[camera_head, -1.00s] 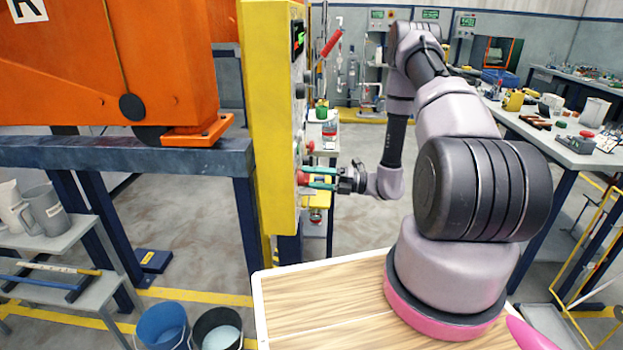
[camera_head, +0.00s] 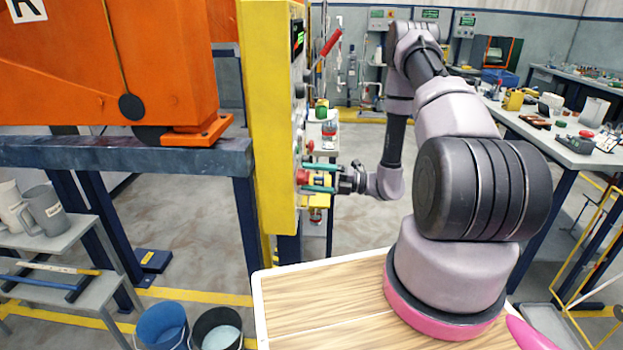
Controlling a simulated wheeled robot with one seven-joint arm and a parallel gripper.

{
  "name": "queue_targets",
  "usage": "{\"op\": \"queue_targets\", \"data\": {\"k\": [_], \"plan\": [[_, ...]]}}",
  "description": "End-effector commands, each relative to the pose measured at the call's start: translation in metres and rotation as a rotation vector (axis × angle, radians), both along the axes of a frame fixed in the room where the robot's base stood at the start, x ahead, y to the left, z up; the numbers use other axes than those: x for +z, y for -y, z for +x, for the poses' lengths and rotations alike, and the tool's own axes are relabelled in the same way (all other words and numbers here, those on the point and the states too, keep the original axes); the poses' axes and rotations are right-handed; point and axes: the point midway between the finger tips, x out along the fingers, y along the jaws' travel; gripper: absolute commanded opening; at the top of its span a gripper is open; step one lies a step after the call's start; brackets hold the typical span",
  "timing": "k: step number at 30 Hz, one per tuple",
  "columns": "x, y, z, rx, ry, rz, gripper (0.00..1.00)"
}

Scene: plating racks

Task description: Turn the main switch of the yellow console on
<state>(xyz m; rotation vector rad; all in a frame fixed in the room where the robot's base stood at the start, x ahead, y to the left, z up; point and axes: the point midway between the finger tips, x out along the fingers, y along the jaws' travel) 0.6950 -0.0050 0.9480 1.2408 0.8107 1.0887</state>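The yellow console (camera_head: 271,120) stands upright left of centre, seen nearly edge-on, with its control face turned to the right. A red knob (camera_head: 302,177) sticks out low on that face; I cannot tell its marking or angle. My gripper (camera_head: 312,178) is at this knob, its two green fingers spread apart, one above the other, with tips at the knob's height. Whether the fingers touch the knob is too small to tell. Dark knobs (camera_head: 299,91) and a small display with green light (camera_head: 298,38) sit higher on the face.
An orange machine (camera_head: 110,70) on a blue-grey frame (camera_head: 120,153) stands left of the console. A blue bucket (camera_head: 162,327) and a black bucket (camera_head: 217,329) stand on the floor below. A cluttered bench (camera_head: 560,150) is at right. Open floor lies behind my arm.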

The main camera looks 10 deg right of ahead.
Motion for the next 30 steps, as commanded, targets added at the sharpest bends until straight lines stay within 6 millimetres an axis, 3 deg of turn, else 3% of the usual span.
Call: {"op": "queue_targets", "data": {"k": [8, 21, 30], "plan": [[-0.001, 0.008, -0.002, -0.001, 0.0, -0.001, 0.92], [-0.007, 0.085, -0.027, -0.003, 0.001, 0.0, 0.92], [-0.009, 0.103, -0.034, 0.0, 0.0, 0.0, 0.92]]}}
